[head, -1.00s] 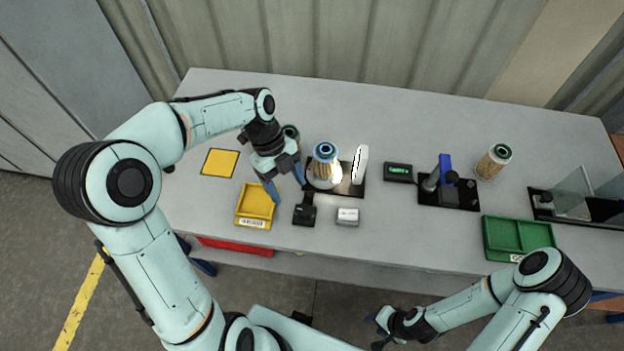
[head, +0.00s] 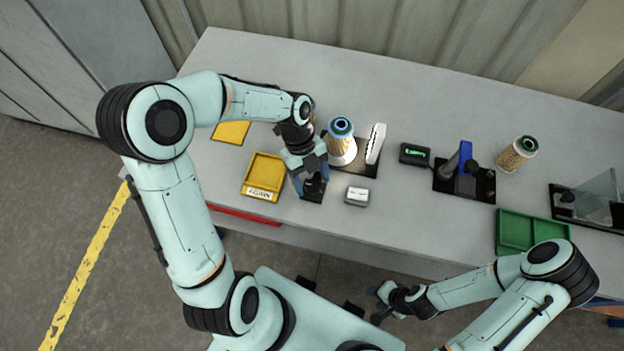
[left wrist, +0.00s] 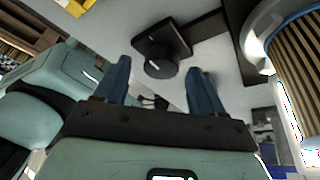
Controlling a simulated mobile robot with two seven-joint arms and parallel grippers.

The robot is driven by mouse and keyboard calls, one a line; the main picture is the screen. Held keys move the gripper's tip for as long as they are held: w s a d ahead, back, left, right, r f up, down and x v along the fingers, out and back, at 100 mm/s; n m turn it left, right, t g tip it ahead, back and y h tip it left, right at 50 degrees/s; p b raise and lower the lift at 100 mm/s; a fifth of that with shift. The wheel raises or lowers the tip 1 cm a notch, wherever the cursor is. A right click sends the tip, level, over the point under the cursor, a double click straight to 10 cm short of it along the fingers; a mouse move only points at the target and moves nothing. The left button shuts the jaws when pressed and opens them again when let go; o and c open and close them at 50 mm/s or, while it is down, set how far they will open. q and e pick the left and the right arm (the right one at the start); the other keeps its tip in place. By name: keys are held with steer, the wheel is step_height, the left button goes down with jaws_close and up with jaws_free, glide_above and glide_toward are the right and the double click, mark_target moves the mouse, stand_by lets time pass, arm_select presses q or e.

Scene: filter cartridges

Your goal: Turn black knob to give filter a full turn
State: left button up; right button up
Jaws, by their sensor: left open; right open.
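The filter (head: 341,140), pleated and tan with a blue ring on top, stands upright on a round white turntable (head: 344,160). It shows large at the right of the left wrist view (left wrist: 298,55). The black knob (left wrist: 161,66) sits on a black base in front of the filter; in the head view it is partly hidden by my left gripper (head: 311,184). My left gripper is open, and in the left wrist view its blue fingers (left wrist: 159,78) lie to either side of the knob with gaps, not closed on it. My right gripper (head: 377,304) is open and empty, off the table's front edge.
A white upright panel (head: 376,144) stands right of the filter, a small grey box (head: 357,196) in front. A yellow tray (head: 250,188) is left of the gripper. A display (head: 415,155), another filter (head: 517,154) and a green tray (head: 500,232) are further right.

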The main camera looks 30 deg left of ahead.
arm_select(q)
steer(key=shift+d+f, duration=0.2)
steer(key=shift+f, duration=0.3)
steer(key=c, duration=1.1)
steer(key=shift+o, duration=0.2)
